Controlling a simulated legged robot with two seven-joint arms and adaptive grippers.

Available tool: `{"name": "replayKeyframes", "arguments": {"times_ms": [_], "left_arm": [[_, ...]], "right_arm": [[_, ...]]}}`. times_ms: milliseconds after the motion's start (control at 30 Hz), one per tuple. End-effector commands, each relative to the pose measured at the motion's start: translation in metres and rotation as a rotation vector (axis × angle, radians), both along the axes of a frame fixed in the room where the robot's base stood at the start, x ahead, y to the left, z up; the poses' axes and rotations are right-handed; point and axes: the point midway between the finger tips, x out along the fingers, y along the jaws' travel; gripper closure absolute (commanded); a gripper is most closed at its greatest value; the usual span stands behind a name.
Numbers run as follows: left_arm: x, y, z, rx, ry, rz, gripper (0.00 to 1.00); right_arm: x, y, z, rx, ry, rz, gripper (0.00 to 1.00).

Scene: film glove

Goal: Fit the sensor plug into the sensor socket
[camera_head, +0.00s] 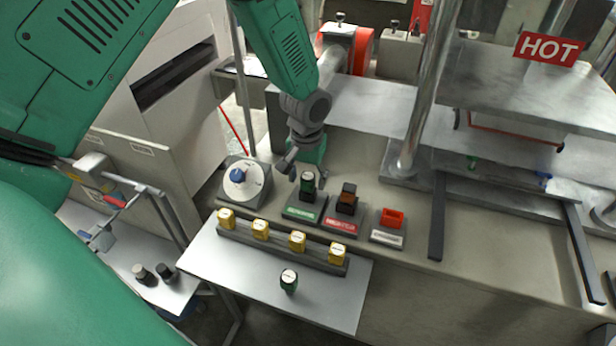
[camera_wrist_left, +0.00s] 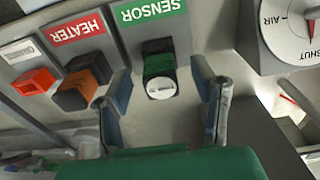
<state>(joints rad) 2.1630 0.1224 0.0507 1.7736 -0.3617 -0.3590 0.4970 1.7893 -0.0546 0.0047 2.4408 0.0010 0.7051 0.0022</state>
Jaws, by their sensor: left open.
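A green plug with a white round face stands at the sensor socket, whose green label reads SENSOR (camera_wrist_left: 149,11). The plug shows in the wrist view (camera_wrist_left: 160,78) and in the head view (camera_head: 308,184); how deep it sits cannot be told. A similar dark green plug with a white top (camera_head: 288,281) stands upright on the front shelf. My left gripper (camera_head: 303,172) is at the sensor socket. In the wrist view its blue-padded fingers (camera_wrist_left: 163,95) are spread on either side of the plug, apart from it. My right gripper is not in view.
The heater socket with a brown plug (camera_head: 347,199) and a red connector (camera_head: 391,218) stand to the right. A dial box (camera_head: 240,180) stands close left. A rack of several yellow pieces (camera_head: 297,241) lies in front. The shelf (camera_head: 335,299) has free room. A metal post (camera_head: 422,100) rises at right.

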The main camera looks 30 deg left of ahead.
Motion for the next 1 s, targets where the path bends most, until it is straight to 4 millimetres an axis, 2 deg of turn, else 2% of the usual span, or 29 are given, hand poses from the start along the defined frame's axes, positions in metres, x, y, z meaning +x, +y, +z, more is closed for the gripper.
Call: {"name": "replayKeyframes", "arguments": {"times_ms": [167,500,633,800,1000], "left_arm": [[0.000,0.000,0.013,-0.001,-0.002,0.001,0.48],[-0.002,-0.001,0.082,0.000,-0.003,0.001,0.48],[-0.003,-0.001,0.102,-0.001,-0.002,0.000,0.48],[-0.004,-0.002,0.116,-0.001,0.000,0.000,0.48],[-0.004,-0.002,0.118,0.000,0.002,0.000,0.48]], "right_arm": [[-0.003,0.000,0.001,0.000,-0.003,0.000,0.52],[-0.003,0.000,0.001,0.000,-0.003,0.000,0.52],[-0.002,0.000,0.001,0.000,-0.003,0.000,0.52],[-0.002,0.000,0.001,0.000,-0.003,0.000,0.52],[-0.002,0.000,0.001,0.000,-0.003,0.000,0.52]]}}
